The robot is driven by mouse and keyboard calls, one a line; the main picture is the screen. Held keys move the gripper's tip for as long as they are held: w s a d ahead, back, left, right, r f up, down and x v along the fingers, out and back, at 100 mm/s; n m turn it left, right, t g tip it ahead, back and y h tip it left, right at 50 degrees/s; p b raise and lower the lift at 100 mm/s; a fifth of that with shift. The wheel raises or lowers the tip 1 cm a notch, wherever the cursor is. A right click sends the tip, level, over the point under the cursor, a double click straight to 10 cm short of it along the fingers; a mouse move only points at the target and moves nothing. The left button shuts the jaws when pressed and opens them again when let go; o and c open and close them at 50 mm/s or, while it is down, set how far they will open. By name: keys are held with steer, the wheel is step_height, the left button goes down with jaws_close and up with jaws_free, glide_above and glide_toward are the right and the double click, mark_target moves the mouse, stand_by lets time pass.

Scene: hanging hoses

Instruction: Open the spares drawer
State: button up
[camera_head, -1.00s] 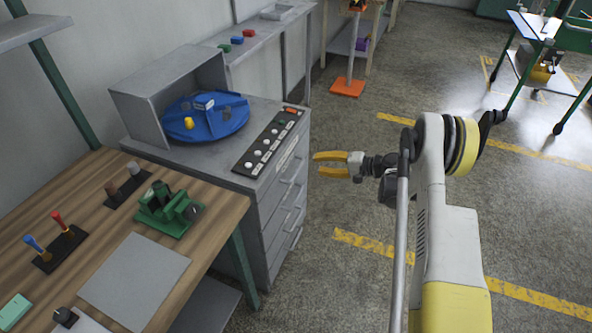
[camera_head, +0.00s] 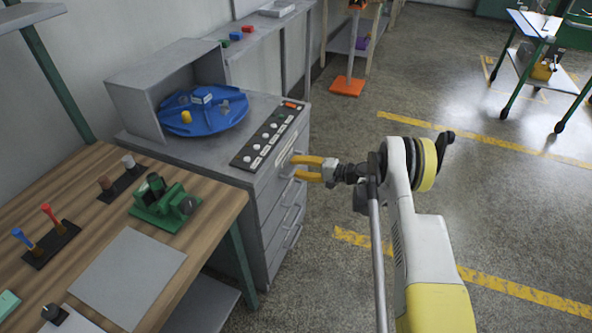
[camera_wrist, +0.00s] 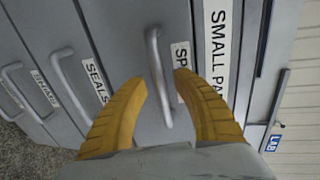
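The spares drawer shows in the wrist view as a grey front (camera_wrist: 130,35) with a label partly hidden by my finger, reading "SP". Its upright grey bar handle (camera_wrist: 158,75) appears between my two yellow fingertips. My gripper (camera_wrist: 160,88) is open, with a finger on each side of the handle and a visible gap to it. I cannot tell how deep the handle sits between them. In the head view my gripper (camera_head: 296,168) is at the top drawer front of the grey cabinet (camera_head: 262,205). The drawer looks shut.
Other drawers labelled "SEALS" (camera_wrist: 95,80) and "SHIMS" (camera_wrist: 45,88) have similar handles. A "SMALL PA…" sign (camera_wrist: 217,50) is beside the spares drawer. A blue turntable (camera_head: 215,120) and a button panel (camera_head: 268,135) are on the cabinet.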

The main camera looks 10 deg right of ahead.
steer(key=shift+w+a, duration=0.1)
jaws_close()
steer(key=f+v, duration=0.2)
steer(key=v, duration=1)
steer(key=d+f+v, duration=0.1)
steer(key=f+v, duration=0.2)
steer(key=v, duration=1)
steer(key=shift+s+d, duration=0.25)
steer(key=shift+s, duration=0.3)
steer(key=shift+f, duration=0.1)
jaws_free()
